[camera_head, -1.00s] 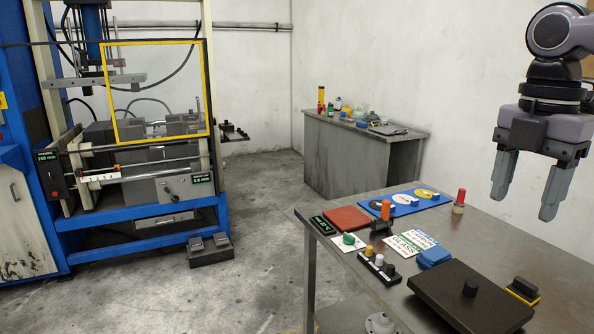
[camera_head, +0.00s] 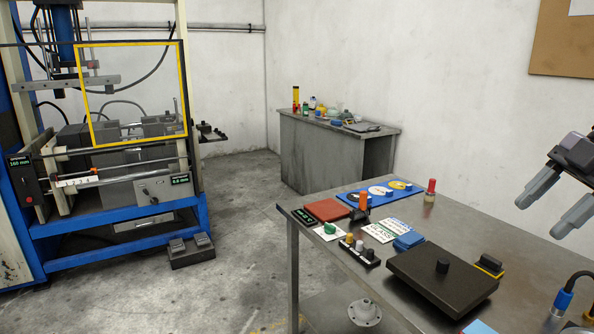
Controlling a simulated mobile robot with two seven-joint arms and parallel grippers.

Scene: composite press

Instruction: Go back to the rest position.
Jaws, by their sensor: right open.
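My right gripper (camera_head: 551,204) shows at the right edge of the head view, above the right side of the metal table (camera_head: 503,213). Its two grey fingers are apart and point down and to the left, with nothing between them. Most of its arm is cut off by the picture edge. My left gripper is out of the picture.
The table carries a black lidded plate (camera_head: 420,272), a blue tray (camera_head: 362,193), a red pad (camera_head: 327,210), cards and small knobs. The blue press (camera_head: 80,256) stands at left, with a pedal (camera_head: 190,250) on the floor. A grey cabinet (camera_head: 330,160) stands behind.

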